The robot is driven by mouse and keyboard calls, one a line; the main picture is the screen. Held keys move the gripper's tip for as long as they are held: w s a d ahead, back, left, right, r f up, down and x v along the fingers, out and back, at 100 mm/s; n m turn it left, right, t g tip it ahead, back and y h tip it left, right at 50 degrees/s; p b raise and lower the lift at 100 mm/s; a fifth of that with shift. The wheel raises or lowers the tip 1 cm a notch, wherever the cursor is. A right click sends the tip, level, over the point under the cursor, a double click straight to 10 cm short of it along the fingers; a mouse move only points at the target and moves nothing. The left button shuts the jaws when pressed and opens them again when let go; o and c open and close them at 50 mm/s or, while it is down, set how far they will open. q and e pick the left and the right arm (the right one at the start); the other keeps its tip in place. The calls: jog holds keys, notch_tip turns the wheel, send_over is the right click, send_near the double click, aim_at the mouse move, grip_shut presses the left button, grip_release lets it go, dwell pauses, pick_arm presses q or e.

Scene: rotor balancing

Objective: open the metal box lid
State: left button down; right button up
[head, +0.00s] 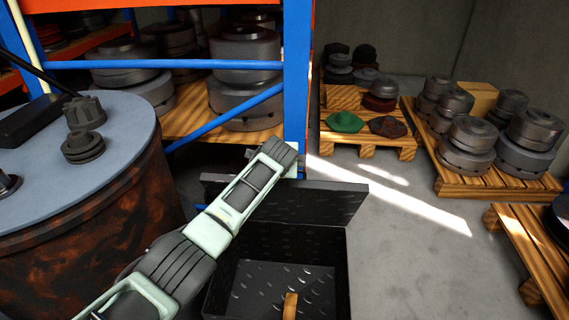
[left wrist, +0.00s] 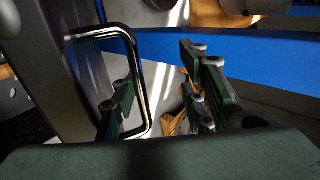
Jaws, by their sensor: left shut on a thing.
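The dark metal box (head: 341,270) stands on the floor at the bottom middle of the head view, its inside exposed. Its lid (head: 325,202) is raised and tilted back at the far side. My left arm crosses in front of the box and part of the lid, with its gripper end at the lid's upper left; the fingertips are hidden there. The lid plate (left wrist: 62,70) is left of the handle. My right gripper is out of view.
A wooden-coloured piece (head: 290,305) is inside the box. A round blue-grey table (head: 40,190) stands left. A blue rack post (head: 297,75) is close behind the gripper. Loaded pallets (head: 450,183) stand right; the floor (head: 420,255) between is clear.

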pick_arm(q)
jog(key=shift+w+a+f, duration=0.15)
jog(key=shift+w+a, duration=0.05)
jog(key=shift+a, duration=0.05)
jog(key=c, duration=1.7)
grip_release()
jog(key=shift+f, duration=0.15)
jog(key=shift+c, duration=0.2)
jog(key=shift+w+d+f, duration=0.15)
jog(key=shift+w+f, duration=0.1)
jog(key=shift+f, duration=0.2)
jog(key=shift+c, duration=0.5)
jog(key=shift+s+r, duration=0.15)
jog(key=shift+s, duration=0.05)
notch_tip(320, 180, up, 8)
send_over(282, 181)
jog(key=w, duration=0.1)
jog(key=shift+w+d+f, duration=0.15)
jog(key=shift+f, duration=0.05)
jog(key=shift+v, duration=0.8)
jog(key=shift+f, duration=0.1)
